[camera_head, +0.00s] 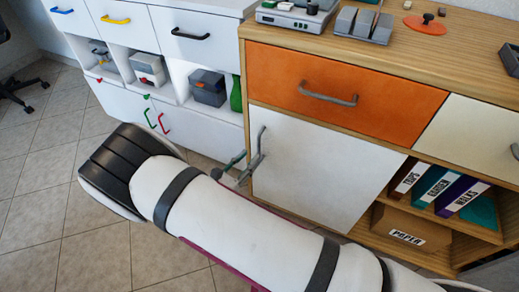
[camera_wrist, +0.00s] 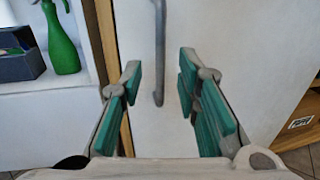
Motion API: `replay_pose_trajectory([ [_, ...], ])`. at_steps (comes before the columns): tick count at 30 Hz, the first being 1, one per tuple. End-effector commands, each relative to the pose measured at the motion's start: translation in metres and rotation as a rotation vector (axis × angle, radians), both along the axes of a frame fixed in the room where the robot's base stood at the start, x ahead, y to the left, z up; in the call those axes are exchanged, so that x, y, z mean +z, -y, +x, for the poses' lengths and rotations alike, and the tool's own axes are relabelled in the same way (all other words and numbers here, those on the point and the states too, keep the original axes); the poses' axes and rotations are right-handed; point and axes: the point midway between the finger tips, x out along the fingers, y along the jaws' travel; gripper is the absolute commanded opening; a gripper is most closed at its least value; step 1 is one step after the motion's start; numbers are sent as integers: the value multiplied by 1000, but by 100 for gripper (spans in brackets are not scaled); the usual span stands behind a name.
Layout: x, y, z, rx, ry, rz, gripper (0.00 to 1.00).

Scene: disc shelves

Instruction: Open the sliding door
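The sliding door (camera_head: 325,168) is a white panel on the left of the wooden cabinet, and it covers the compartment under the orange drawer. Its upright grey bar handle (camera_head: 258,145) is near the door's left edge. In the wrist view the door (camera_wrist: 225,35) fills the middle and the handle (camera_wrist: 159,45) comes down between the fingers. My gripper (camera_wrist: 160,82) is open, with a teal-padded finger on each side of the handle and visible gaps to it. How deep the handle lies between them is unclear. In the head view my gripper (camera_head: 243,168) is at the handle's lower end, partly hidden by my arm.
The open compartment right of the door holds binders (camera_head: 440,187) and a cardboard box (camera_head: 395,222). The orange drawer (camera_head: 335,88) is above the door. A white unit (camera_head: 200,70) stands left, with a green spray bottle (camera_wrist: 60,42). Tiled floor (camera_head: 40,200) is free at left.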

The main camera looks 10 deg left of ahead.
Motion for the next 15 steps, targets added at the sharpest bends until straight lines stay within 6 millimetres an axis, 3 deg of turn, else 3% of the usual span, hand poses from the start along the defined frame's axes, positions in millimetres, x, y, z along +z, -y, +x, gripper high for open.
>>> replay_pose_trajectory([
  [7,-1,23,37,-3,0,1,30],
  [15,0,32,53,-1,0,1,30],
])
